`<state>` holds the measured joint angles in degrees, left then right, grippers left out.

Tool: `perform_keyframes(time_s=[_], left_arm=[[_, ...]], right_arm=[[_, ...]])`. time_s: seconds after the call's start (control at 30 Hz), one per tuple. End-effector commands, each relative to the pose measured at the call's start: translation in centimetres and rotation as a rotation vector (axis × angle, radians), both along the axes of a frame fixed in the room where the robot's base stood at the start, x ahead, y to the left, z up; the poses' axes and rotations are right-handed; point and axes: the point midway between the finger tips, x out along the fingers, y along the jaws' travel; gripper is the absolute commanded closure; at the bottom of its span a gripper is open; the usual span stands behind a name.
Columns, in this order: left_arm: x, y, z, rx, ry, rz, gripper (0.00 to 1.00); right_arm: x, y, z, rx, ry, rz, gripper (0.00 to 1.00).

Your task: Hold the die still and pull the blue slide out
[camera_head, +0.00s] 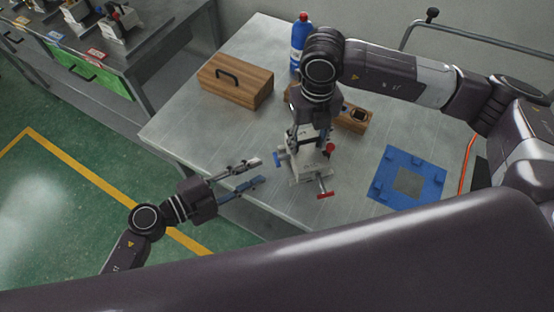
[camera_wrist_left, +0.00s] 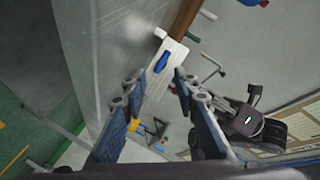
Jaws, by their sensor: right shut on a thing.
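The die (camera_head: 309,171) is a pale block with red-ended handles, standing on the grey table. Its blue slide (camera_head: 279,156) sticks out on the left side. My right gripper (camera_head: 312,142) is shut on the die from above; its fingertips are partly hidden. My left gripper (camera_head: 257,171) is open and empty, fingers pointing right, a short gap left of the die. In the left wrist view, a pale block (camera_wrist_left: 169,66), apparently the die, with a blue part (camera_wrist_left: 162,62) shows just beyond the open fingers of my left gripper (camera_wrist_left: 158,82).
A wooden box (camera_head: 236,81) with a dark handle and a blue bottle (camera_head: 299,42) stand at the back. A smaller wooden block (camera_head: 354,119) is behind the die. A blue square frame (camera_head: 409,177) lies to the right. The table's front left is clear.

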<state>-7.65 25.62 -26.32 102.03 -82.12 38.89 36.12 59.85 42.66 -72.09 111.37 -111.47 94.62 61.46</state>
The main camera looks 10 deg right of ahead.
Motion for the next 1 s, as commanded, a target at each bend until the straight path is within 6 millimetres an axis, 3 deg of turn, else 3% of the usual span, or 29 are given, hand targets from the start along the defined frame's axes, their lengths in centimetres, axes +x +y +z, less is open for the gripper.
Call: perform_keyframes(time_s=[0.2,0.4,0.8,1.0], left_arm=[[1.7,-4.1,-0.9,-0.003,0.001,0.001,0.72],[2.6,-6.4,-1.5,-0.001,0.002,0.000,0.72],[2.8,-7.1,-1.7,0.000,0.002,0.000,0.72],[2.8,-7.0,-1.7,0.000,0.002,0.000,0.93]], right_arm=[[0.0,0.0,0.0,0.000,0.000,0.000,1.00],[0.0,0.0,0.0,0.000,0.000,0.000,1.00],[0.0,0.0,0.0,0.000,0.000,0.000,1.00],[0.0,0.0,0.0,0.000,0.000,0.000,1.00]])
